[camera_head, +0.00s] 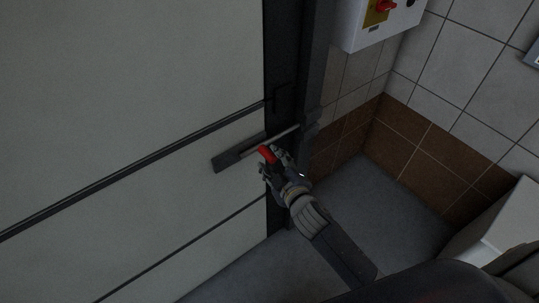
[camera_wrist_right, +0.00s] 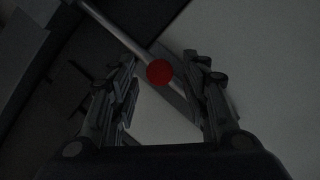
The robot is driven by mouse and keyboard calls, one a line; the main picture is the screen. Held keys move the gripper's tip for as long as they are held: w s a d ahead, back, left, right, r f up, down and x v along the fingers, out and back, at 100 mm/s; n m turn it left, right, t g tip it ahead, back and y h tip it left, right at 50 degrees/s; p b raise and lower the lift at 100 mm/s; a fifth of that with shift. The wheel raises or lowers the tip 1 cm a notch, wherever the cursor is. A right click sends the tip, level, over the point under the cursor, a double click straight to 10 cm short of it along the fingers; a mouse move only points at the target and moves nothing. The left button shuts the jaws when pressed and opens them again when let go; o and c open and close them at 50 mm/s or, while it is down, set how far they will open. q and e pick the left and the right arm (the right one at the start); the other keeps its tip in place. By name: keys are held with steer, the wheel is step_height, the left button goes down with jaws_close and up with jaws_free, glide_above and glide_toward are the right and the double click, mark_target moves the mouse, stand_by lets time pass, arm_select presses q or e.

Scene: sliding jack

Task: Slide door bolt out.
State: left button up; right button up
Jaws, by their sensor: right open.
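The door bolt is a grey metal rod (camera_head: 284,133) on a dark plate (camera_head: 229,157) fixed to the pale door (camera_head: 130,90). Its handle has a red end (camera_head: 265,153). The rod reaches right to the dark door frame (camera_head: 313,60). My right gripper (camera_head: 272,166) is open at the red handle. In the right wrist view the red end (camera_wrist_right: 160,71) lies between the two open fingers, near their tips, with the rod (camera_wrist_right: 118,30) passing behind it. I cannot tell whether a finger touches the handle. My left gripper is not in view.
A white box with a red switch (camera_head: 386,6) hangs on the tiled wall at the upper right. A white object (camera_head: 500,222) stands at the lower right. The grey floor (camera_head: 385,190) in the corner is clear.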

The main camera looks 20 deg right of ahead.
steer(key=shift+x, duration=1.8)
steer(key=shift+a, duration=0.1)
jaws_close()
